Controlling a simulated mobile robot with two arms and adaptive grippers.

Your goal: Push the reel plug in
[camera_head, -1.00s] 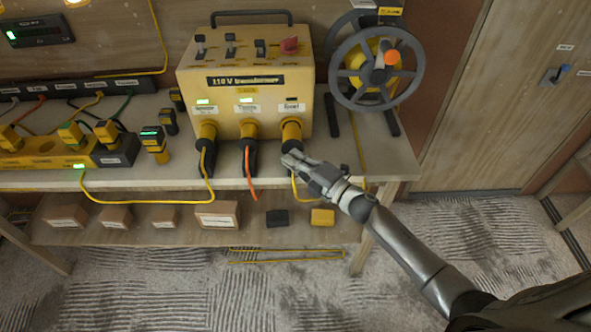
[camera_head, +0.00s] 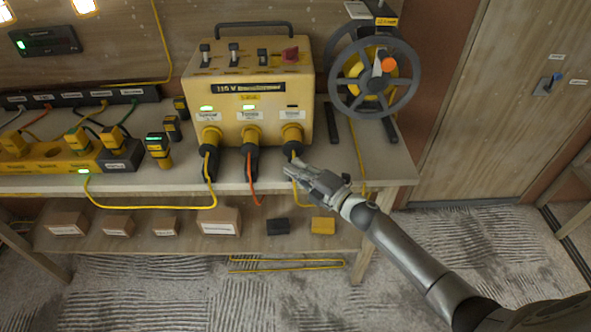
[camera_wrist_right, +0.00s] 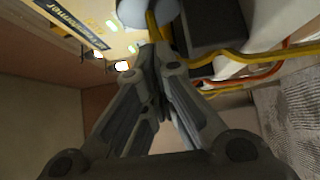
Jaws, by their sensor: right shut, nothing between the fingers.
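The yellow 110 V transformer (camera_head: 250,112) stands on the bench with three plugs along its lower front. The reel plug (camera_head: 292,148) is the rightmost, black-bodied, at the yellow socket (camera_head: 292,131); I cannot tell how deeply it sits. A yellow cable hangs from the plug. My right gripper (camera_head: 301,168) is shut and empty, just below and in front of the plug. In the right wrist view its closed fingertips (camera_wrist_right: 159,52) are close to a yellow cable. My left gripper is not in view.
The cable reel (camera_head: 374,78) stands right of the transformer. Another plug with an orange cable (camera_head: 251,160) hangs close left. A yellow power strip (camera_head: 50,158) lies at the left. Boxes (camera_head: 219,222) sit on the lower shelf. Floor is clear at the right.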

